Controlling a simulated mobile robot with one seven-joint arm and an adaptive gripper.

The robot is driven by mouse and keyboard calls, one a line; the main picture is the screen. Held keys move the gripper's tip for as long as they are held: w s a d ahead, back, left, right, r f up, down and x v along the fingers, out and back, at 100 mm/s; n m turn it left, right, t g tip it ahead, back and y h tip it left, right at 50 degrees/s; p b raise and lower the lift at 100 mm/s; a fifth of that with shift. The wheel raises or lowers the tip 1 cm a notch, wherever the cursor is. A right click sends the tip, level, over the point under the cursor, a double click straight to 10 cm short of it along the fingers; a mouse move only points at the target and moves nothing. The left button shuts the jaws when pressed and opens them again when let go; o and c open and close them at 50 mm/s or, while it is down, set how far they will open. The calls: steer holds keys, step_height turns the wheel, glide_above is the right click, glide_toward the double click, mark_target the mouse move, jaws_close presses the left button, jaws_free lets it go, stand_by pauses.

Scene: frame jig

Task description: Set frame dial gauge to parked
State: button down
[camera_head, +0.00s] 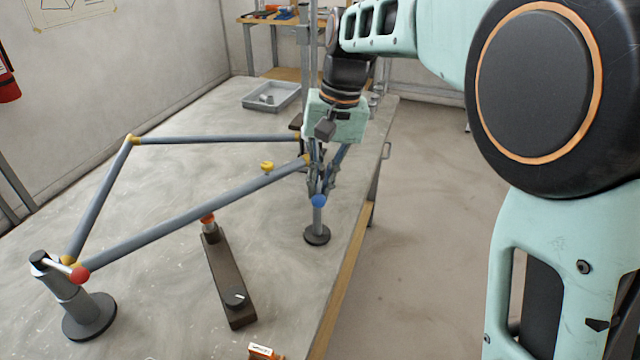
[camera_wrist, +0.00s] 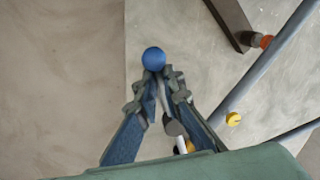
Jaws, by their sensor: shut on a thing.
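My gripper (camera_head: 318,188) points down at the right side of the table, shut on a blue ball knob (camera_head: 319,201). The knob sits above a grey post with a round dark base (camera_head: 317,236). In the wrist view the blue ball (camera_wrist: 154,59) sits at the fingertips, and a pale rod runs back between the fingers. The fingers partly hide the post and the rod in the head view. A dark bar (camera_head: 226,275) with a small round dial (camera_head: 235,299) and a red end lies on the table. No label shows which part is the dial gauge.
A blue-grey tube frame (camera_head: 190,214) with yellow joints spans the table. A left post (camera_head: 75,305) carries a red ball knob (camera_head: 80,274). A grey tray (camera_head: 271,96) stands behind. A small orange-white item (camera_head: 263,351) lies in front. The table's right edge is close to my gripper.

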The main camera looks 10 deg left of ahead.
steer(key=shift+a, duration=0.1)
steer(key=a+m+t+p, duration=0.1)
steer(key=a+m+p, duration=0.4)
steer(key=m, duration=0.5)
steer(key=shift+w+a+t+p, duration=0.35)
steer(key=shift+w+a+t, duration=0.05)
steer(key=shift+a, duration=0.4)
steer(key=shift+r, duration=0.1)
steer(key=c, duration=2)
jaws_free()
steer(key=shift+c, duration=0.2)
